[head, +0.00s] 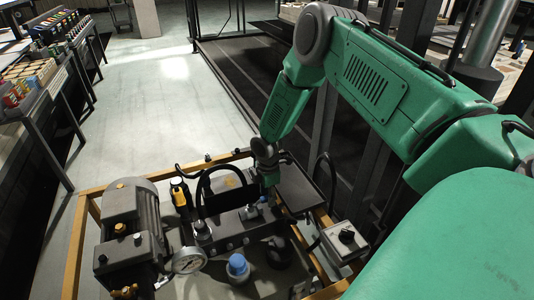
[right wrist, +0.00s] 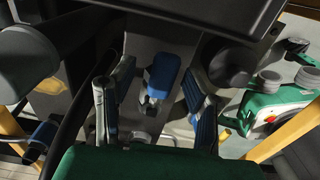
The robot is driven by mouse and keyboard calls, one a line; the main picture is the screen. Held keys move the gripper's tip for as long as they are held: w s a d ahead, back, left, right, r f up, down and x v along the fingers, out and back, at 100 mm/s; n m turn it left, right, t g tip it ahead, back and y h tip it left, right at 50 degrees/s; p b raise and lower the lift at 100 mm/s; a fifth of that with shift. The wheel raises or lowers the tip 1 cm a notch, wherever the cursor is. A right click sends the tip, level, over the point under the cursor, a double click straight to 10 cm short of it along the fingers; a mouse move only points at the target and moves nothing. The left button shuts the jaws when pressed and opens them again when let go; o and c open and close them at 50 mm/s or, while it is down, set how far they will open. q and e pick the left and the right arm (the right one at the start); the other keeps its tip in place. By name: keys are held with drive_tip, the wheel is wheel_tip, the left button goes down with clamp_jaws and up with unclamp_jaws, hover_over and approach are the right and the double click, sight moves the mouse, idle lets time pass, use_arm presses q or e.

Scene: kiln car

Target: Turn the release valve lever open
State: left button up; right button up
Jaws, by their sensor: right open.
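The release valve lever has a blue grip (right wrist: 163,75) on a grey metal stem, seen in the right wrist view on a grey block. My right gripper (right wrist: 160,90) is open, with one blue-padded finger on each side of the blue grip. Gaps show between the grip and both fingers; I see no clear contact. In the head view my right gripper (head: 268,178) points down over the valve block (head: 232,232), and its fingers are small and partly hidden there. My left gripper is not in view.
A grey motor (head: 130,205), a pressure gauge (head: 188,261), a blue-capped fitting (head: 238,265) and a switch box (head: 345,238) crowd the frame around the valve block. A dark panel (head: 298,188) lies close right of the gripper. Open floor (head: 170,100) is beyond.

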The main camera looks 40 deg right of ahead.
sight(267, 196)
wheel_tip(267, 196, up, 12)
idle(0.5)
drive_tip(key=shift+f, duration=0.15)
idle(0.5)
